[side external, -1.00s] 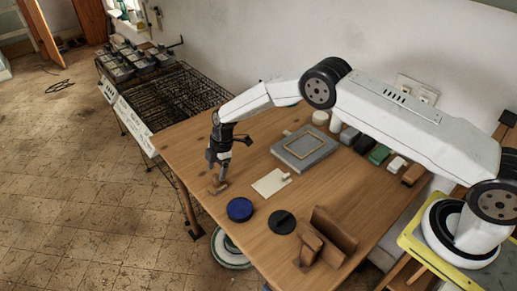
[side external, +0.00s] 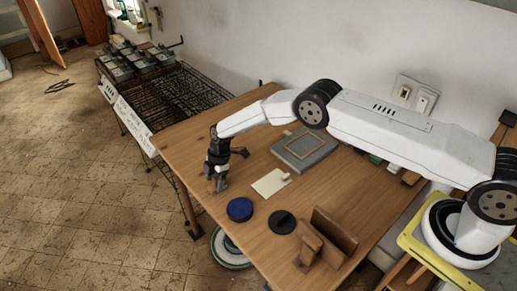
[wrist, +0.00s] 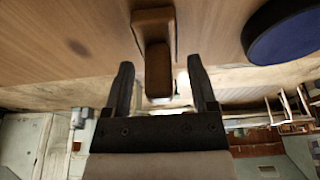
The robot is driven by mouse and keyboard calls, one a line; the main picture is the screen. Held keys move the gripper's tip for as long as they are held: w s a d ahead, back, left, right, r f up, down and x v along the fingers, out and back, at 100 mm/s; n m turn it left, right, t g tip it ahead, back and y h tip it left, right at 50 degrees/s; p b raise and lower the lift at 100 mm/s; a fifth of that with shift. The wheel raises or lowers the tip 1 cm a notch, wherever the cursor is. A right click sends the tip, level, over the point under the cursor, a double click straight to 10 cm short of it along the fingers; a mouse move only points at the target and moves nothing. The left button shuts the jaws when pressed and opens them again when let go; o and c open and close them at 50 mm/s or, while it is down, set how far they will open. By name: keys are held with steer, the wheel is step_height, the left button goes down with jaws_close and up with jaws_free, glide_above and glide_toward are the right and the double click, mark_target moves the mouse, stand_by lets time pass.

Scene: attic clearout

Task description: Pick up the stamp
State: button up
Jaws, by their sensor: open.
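The stamp is a small wooden piece with an upright handle (wrist: 158,72) on a flat base (wrist: 152,17) in the wrist view. It stands on the wooden table near its left front edge. My gripper (wrist: 160,62) is open, with one finger on each side of the handle and a gap visible on both sides. In the side view my gripper (side external: 217,188) points down at the table's left edge and mostly hides the stamp.
A blue round tin (side external: 240,209) sits close to the right, with a black disc (side external: 282,222) beyond it. A pale card (side external: 271,182), a grey box (side external: 304,150) and a brown wooden stand (side external: 334,232) share the table (side external: 190,135).

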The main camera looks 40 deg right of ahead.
jaws_close()
steer(key=shift+r, duration=0.2)
